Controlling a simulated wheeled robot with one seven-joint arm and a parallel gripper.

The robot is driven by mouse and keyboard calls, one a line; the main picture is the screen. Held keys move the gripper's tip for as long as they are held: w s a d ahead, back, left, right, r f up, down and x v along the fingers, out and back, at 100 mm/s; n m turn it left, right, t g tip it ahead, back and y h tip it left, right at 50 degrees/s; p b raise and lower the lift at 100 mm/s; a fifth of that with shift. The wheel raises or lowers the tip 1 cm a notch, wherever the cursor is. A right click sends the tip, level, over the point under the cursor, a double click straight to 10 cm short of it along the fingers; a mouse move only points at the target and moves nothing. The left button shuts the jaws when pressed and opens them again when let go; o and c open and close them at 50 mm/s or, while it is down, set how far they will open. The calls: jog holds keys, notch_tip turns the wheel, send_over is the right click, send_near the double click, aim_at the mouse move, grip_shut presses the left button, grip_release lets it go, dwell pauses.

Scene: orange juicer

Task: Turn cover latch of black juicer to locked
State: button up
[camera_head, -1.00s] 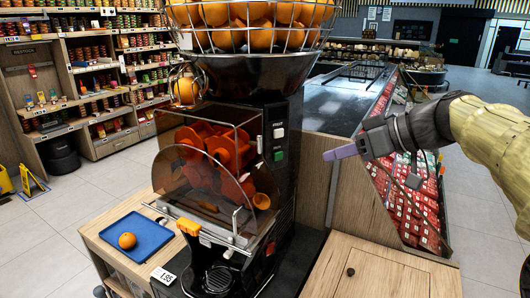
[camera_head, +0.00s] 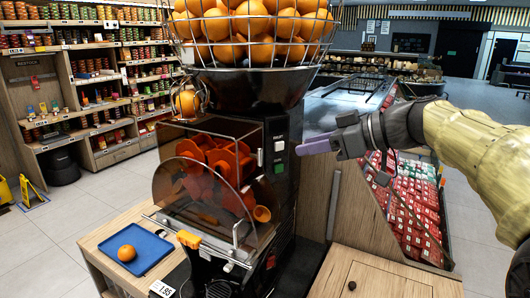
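The black juicer (camera_head: 288,190) stands upright in the middle of the head view. A clear curved cover (camera_head: 190,198) closes its front, with orange parts inside. An orange tab (camera_head: 188,239) and a metal bracket (camera_head: 238,232) sit along the cover's lower edge. I cannot tell for certain which of them is the latch or how it is set. My gripper (camera_head: 304,147), with a light purple finger, points left beside the juicer's right side, level with its white and green buttons. It appears apart from the juicer. Only one finger shows clearly, and nothing visible is held.
A blue tray (camera_head: 157,259) with one orange (camera_head: 127,253) lies on the wooden counter left of the juicer. A wire basket of oranges (camera_head: 250,47) tops the juicer. A wooden cabinet (camera_head: 390,278) stands at the lower right, before a display case of red packages (camera_head: 415,215).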

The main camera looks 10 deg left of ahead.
aim_at(262, 155)
jog(key=p+x, duration=0.2)
jog(key=x, duration=1)
jog(key=shift+w, duration=0.1)
jog(key=shift+d, duration=0.1)
grip_shut()
